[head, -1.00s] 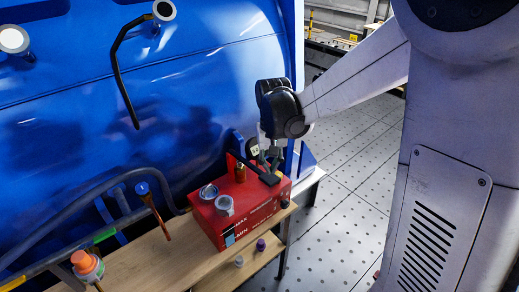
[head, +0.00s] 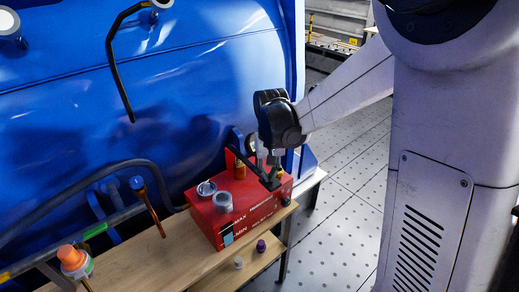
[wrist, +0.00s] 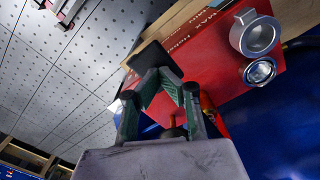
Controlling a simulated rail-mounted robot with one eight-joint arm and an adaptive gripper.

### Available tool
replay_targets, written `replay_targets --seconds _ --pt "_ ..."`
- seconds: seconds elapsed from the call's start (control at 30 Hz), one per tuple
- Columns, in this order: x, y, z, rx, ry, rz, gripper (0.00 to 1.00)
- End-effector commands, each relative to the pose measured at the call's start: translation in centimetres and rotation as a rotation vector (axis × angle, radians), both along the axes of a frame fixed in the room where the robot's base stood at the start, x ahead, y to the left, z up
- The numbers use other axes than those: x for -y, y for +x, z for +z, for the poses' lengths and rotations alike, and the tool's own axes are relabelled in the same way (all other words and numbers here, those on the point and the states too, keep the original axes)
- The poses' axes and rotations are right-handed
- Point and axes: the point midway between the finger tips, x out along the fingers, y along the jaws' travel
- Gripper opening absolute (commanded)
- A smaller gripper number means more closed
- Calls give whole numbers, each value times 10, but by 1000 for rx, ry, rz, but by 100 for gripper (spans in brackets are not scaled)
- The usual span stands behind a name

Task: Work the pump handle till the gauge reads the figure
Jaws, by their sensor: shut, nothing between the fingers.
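The pump is a red box (head: 232,238) marked MAX and MIN, standing on a wooden bench. Its black handle (head: 243,158) slopes down to the right, to a flat black end over the box's right part. My gripper (head: 268,163) is shut and empty, directly above that end, pointing down; contact is unclear. In the wrist view the closed green-padded fingers (wrist: 159,76) meet in front of a black flat piece (wrist: 153,53), apparently the handle's end. A small round gauge (head: 250,143) sits behind the box, partly hidden by my gripper; its reading is too small to tell.
Two metal caps or cups (head: 222,202) stand on the box's top left. A blue tank wall (head: 150,100) rises behind. Hoses, a brush (head: 150,207) and an orange-capped bottle (head: 72,258) are at left. A purple cap (head: 261,246) lies on the lower shelf. Perforated floor is clear at right.

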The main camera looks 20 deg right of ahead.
Motion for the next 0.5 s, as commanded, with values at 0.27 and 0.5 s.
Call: replay_targets --seconds 0.27,0.5 --pt "-1 3 -22 2 0 0 0" --pt "0 2 -5 2 0 0 0"
